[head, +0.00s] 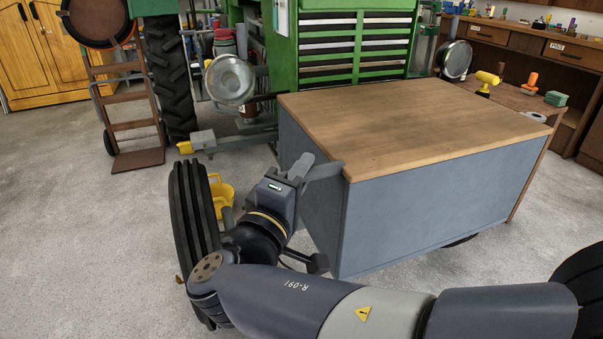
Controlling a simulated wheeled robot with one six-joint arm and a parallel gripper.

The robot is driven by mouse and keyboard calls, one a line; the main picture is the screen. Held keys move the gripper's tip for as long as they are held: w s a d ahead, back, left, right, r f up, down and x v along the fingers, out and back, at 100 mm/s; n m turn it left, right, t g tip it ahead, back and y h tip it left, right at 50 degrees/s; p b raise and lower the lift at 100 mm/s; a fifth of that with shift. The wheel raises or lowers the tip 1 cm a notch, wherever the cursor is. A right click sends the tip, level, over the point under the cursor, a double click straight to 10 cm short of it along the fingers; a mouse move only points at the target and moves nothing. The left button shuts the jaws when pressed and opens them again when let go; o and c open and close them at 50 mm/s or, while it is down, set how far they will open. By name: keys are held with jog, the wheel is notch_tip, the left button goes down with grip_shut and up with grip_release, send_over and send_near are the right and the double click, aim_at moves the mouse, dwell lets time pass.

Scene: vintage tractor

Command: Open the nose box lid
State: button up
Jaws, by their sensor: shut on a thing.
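The nose box (430,215) is a large blue-grey box at centre right. Its lid (400,115) is a flat wooden top that looks level and down on the box. My gripper (313,168) is at the lid's left edge, near the front left corner. Its jaws are shut at that edge, apparently on the lid. The exact contact is small and partly hidden by the fingers. My arm reaches up to it from the lower right, in front of the box.
Ribbed black wheels stand at left (194,230) and far right (583,275). Round lamps flank the box behind, at left (230,80) and right (455,60). Bare floor (80,230) is open at left.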

grip_shut()
jog(key=shift+r, duration=0.1)
